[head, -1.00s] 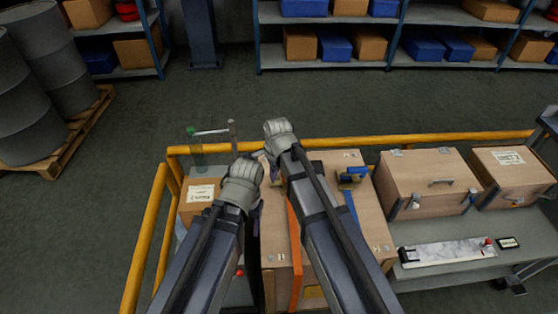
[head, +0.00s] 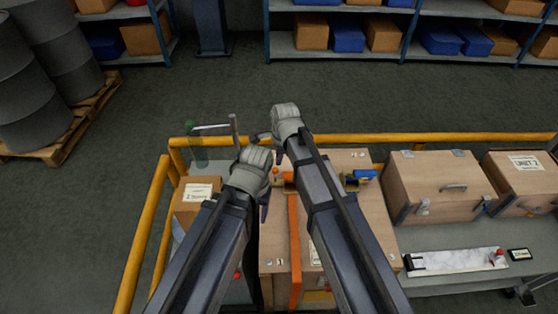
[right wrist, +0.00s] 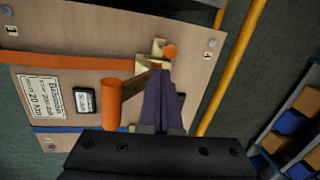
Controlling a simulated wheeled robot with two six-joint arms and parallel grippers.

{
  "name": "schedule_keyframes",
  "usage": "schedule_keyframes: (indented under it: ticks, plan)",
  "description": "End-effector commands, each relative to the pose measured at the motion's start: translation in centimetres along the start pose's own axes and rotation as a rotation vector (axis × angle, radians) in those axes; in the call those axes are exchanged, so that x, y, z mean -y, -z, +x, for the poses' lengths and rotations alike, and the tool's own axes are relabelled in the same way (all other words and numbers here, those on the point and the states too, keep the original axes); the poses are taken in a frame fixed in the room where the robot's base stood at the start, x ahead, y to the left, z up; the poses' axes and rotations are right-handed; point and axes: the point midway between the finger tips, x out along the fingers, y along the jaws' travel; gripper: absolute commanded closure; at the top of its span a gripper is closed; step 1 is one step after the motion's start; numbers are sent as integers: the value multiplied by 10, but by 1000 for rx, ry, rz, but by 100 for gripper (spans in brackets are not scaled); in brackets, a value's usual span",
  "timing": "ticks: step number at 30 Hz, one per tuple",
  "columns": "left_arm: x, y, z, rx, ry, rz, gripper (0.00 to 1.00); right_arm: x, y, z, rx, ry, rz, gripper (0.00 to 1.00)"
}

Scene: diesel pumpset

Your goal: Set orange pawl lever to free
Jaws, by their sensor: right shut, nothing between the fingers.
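An orange strap (head: 294,240) runs over a wooden crate (head: 345,215) to a brass-coloured bracket (right wrist: 158,47) near the crate's far edge. A small orange knob (right wrist: 170,51) sits at this bracket and looks like the pawl lever's end; it also shows in the head view (head: 275,171). A larger orange cylindrical grip (right wrist: 111,103) stands beside it. My right gripper (right wrist: 160,76) is shut and empty, its dark purple fingers just short of the bracket; I cannot tell if they touch it. My left gripper (head: 264,208) hangs over the crate's left side, its fingers mostly hidden.
A blue strap and ratchet (head: 358,178) lie to the right on the same crate. A yellow rail (head: 430,138) runs behind the bench and down its left side. Another wooden crate (head: 428,178) stands to the right. A small labelled box (head: 197,195) stands left.

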Motion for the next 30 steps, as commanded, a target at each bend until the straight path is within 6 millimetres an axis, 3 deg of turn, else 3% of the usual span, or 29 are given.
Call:
schedule_keyframes:
  ticks: [1, 15, 20, 30]
  plan:
    - [-1, 1, 11, 0, 0, 0, 36, -1, 0, 11, 0, 0, 0, 100]
    - [-7, 4, 73, 0, 0, 0, 36, -1, 0, 75, 0, 0, 0, 100]
    - [-8, 5, 82, 0, 0, 0, 36, 0, 0, 85, 0, 0, 0, 100]
    - [-8, 5, 82, 0, 0, 0, 36, 0, 0, 84, 0, 0, 0, 100]
